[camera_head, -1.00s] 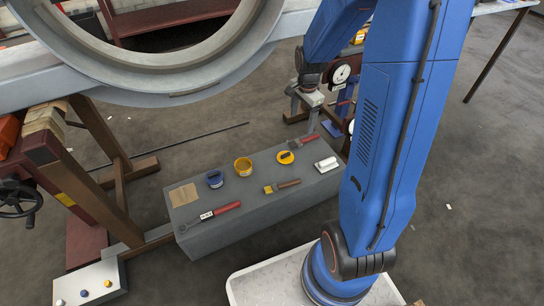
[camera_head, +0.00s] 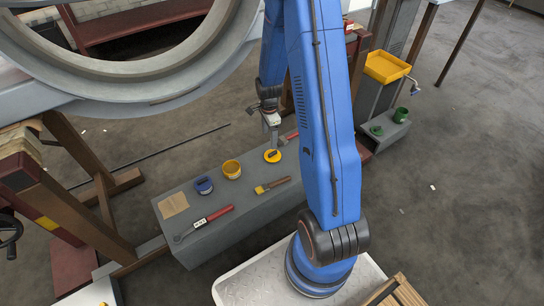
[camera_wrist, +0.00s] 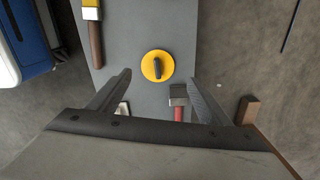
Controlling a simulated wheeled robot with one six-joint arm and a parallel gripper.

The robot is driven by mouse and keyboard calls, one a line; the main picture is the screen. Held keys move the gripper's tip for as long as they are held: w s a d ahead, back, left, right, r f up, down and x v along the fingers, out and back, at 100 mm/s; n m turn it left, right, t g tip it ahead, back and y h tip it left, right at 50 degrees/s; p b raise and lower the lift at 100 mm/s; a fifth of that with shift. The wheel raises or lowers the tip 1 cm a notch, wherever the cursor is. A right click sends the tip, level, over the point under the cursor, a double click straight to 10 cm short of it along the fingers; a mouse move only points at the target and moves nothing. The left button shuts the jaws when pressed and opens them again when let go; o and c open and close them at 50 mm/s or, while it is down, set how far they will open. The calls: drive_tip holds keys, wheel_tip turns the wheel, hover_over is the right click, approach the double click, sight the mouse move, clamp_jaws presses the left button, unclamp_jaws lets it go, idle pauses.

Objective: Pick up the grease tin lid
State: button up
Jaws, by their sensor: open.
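The grease tin lid (camera_head: 272,156) is a yellow disc with a dark grip bar across its middle. It lies flat on the grey bench top. The wrist view shows the lid (camera_wrist: 148,59) ahead of and between the fingertips. My gripper (camera_head: 274,127) is above the lid in the head view, apart from it. In the wrist view my gripper (camera_wrist: 160,76) has its two fingers spread wide, with nothing between them. A yellow open tin (camera_head: 232,171) stands to the left of the lid.
On the bench (camera_head: 215,236) are a blue tin (camera_head: 204,187), a brush (camera_head: 272,185), a red-handled tool (camera_head: 207,221) and a brown sheet (camera_head: 173,205). A red-handled hammer-like tool (camera_wrist: 178,100) lies close to the lid. A large ring (camera_head: 130,95) overhangs at upper left.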

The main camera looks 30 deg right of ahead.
hover_over(272, 153)
drive_tip(key=f, duration=0.6)
drive_tip(key=shift+w+a+f, duration=0.3)
drive_tip(key=shift+a, duration=0.1)
drive_tip(key=shift+s+d+f, duration=0.1)
drive_tip(key=shift+d+f, duration=0.15)
drive_tip(key=shift+f, duration=0.45)
drive_tip(key=shift+s+d+f, duration=0.1)
drive_tip(key=shift+d+f, duration=0.1)
drive_tip(key=shift+f, duration=1.7)
drive_tip(key=c, duration=0.8)
